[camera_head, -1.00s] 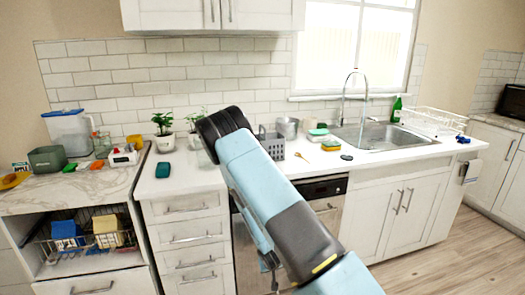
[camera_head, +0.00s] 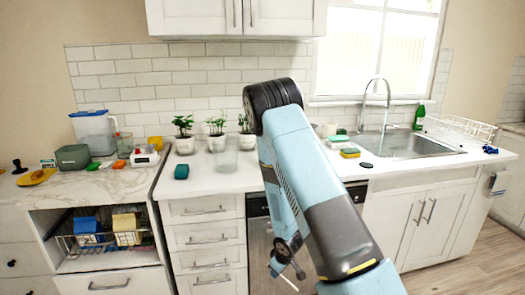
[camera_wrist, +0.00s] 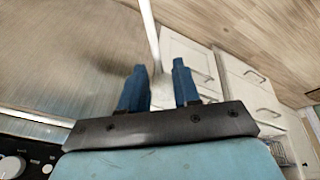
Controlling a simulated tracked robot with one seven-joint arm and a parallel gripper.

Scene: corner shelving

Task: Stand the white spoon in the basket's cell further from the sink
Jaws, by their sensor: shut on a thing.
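My gripper (camera_head: 286,256) hangs low in front of the dishwasher, below the counter edge. In the wrist view its two blue fingers (camera_wrist: 159,84) are shut on the white spoon (camera_wrist: 149,28), whose thin pale shaft extends away from between them. The spoon also shows as a small white piece (camera_head: 289,283) beside the gripper in the head view. The basket is not visible now; my arm covers the counter where the grey basket stood in the earlier frame. The steel sink (camera_head: 415,145) is set in the counter at the right.
A sponge (camera_head: 350,153) and a dark oval item (camera_head: 366,165) lie left of the sink, near the faucet (camera_head: 375,95). Potted plants (camera_head: 216,140), a glass (camera_head: 226,156) and a teal item (camera_head: 181,172) stand left of my arm. The front counter strip between is clear.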

